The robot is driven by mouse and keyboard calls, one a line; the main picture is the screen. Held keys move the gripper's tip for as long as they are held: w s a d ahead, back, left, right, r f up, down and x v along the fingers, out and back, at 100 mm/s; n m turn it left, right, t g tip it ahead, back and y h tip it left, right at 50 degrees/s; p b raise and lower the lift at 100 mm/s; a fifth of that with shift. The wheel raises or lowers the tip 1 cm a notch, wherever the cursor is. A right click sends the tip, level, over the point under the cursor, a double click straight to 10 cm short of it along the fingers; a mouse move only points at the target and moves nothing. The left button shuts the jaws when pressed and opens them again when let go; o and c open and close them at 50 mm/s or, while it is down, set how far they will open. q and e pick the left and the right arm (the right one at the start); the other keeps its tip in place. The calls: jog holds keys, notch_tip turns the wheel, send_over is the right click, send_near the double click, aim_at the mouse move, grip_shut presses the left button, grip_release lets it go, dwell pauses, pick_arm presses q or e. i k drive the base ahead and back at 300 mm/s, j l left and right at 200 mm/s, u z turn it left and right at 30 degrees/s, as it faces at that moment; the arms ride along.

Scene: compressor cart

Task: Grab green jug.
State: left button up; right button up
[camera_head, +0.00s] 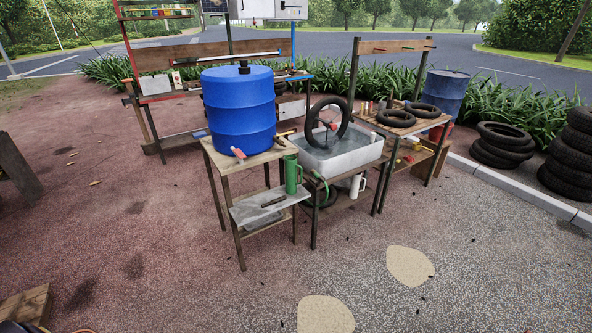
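The green jug (291,176) is a tall green cylinder. It stands upright at the right end of the lower metal shelf (250,212) of a small wooden stand. Its upper part is close to the front edge of the stand's top. A similar white jug (357,187) shows further right, below the wash basin. Neither of my grippers is in view, so nothing is seen touching the green jug.
A large blue barrel (238,112) stands on the wooden stand (213,156). A basin (340,158) with a tyre (328,121) is to its right. Tyres (503,143) are stacked at far right. The paved ground in front is mostly clear.

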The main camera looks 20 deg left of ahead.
aim_at(294, 177)
jog(key=i+l+u, duration=0.2)
jog(key=i, duration=0.35)
jog(key=i+u, duration=0.2)
jog(key=i, duration=0.35)
jog(key=i+l+u, duration=0.2)
jog(key=i, duration=0.3)
jog(key=l, duration=0.1)
